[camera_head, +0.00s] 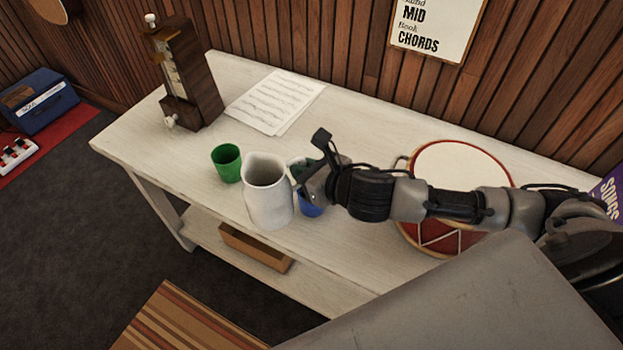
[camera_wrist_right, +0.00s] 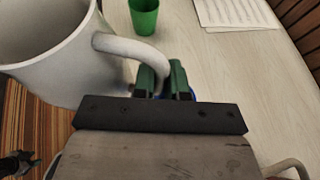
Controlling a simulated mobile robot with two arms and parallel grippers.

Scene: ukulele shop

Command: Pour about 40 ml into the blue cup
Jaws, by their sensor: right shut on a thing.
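A white jug (camera_head: 268,205) stands near the front edge of the white table, looking close to upright. Its handle (camera_wrist_right: 140,50) sits between the green-padded fingers of my right gripper (camera_wrist_right: 162,82), which is shut on it. In the head view my right gripper (camera_head: 304,178) is at the jug's right side. The blue cup (camera_head: 311,210) is just right of the jug, mostly hidden behind my gripper. Only a sliver of blue shows in the wrist view. I cannot see liquid, or tell whether the jug touches the table. My left gripper is not in view in the head view.
A green cup (camera_head: 227,163) stands left of the jug. A red-and-white drum (camera_head: 462,160) is to the right, behind my right arm. Some table left of the green cup is clear.

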